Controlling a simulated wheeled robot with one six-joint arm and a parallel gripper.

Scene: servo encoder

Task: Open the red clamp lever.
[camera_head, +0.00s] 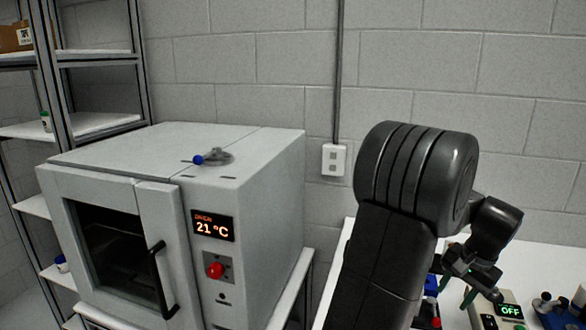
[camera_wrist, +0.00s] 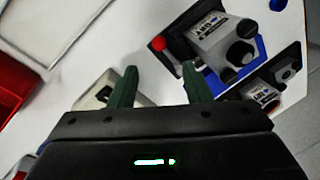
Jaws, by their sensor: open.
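A red ball knob (camera_wrist: 159,43), which looks like the end of the clamp lever, shows at the upper middle of the wrist view. It sits at the left edge of a blue fixture (camera_wrist: 262,47) holding a grey boxy unit (camera_wrist: 222,40) with a label and dark round parts. My gripper (camera_wrist: 160,70) has its two green fingers apart with nothing between them. The knob appears just beyond the gap between the fingertips, and no contact shows. In the head view my gripper (camera_head: 468,297) hangs low over the white table at the right. The lever's arm is hard to make out.
A small device with an "OFF" display (camera_head: 508,311) stands on the white table (camera_head: 545,262). A red bin (camera_wrist: 20,85) is at the left of the wrist view. An oven (camera_head: 270,190) reading 21 °C stands left of my arm. A wall lies behind.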

